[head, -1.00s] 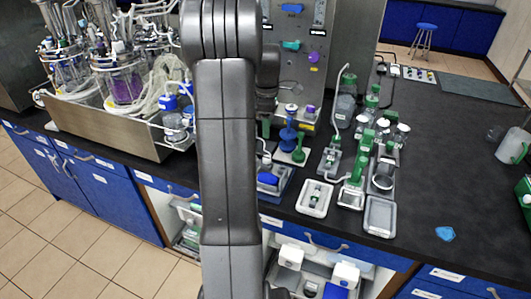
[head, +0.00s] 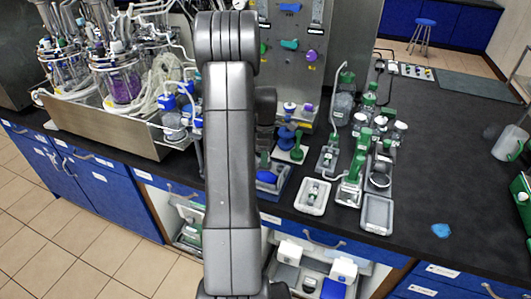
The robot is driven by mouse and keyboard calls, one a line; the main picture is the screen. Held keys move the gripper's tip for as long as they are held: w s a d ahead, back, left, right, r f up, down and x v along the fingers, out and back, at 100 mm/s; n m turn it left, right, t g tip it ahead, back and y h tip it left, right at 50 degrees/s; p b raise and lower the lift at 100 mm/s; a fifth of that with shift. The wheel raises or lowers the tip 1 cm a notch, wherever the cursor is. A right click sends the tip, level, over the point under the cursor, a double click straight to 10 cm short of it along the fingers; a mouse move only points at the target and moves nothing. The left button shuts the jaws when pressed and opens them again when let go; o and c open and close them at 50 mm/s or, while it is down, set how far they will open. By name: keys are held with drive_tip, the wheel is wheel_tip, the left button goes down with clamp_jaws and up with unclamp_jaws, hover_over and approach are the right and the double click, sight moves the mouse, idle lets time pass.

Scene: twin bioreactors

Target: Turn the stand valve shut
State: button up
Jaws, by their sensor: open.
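Several small stands with green fittings are on the black bench right of my arm. One green upright fitting (head: 354,167) stands on a white-based holder, and a blue and green pair of fittings (head: 288,140) stands close to my arm. I cannot tell which of these is the stand valve, or whether it is open or shut. My arm rises through the middle of the picture, its dark wrist part showing just to its right. My gripper is hidden behind the arm.
A steel tray (head: 105,122) with glass vessels and tubing stands left. A steel panel (head: 290,75) with a teal handle (head: 289,44) and a purple knob (head: 311,55) stands behind. The bench (head: 450,160) is mostly clear at right.

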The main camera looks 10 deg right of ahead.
drive_tip(key=c, duration=1)
drive_tip(key=shift+m, duration=0.4)
drive_tip(key=m+b, duration=0.1)
drive_tip(key=m, duration=0.2)
drive_tip(key=shift+m+b, duration=0.4)
drive_tip(key=m+b, duration=0.1)
drive_tip(key=m, duration=0.3)
drive_tip(key=shift+m, duration=0.3)
drive_tip(key=m, duration=0.4)
drive_tip(key=shift+b, duration=0.35)
drive_tip(key=m, duration=0.4)
drive_tip(key=shift+m, duration=0.3)
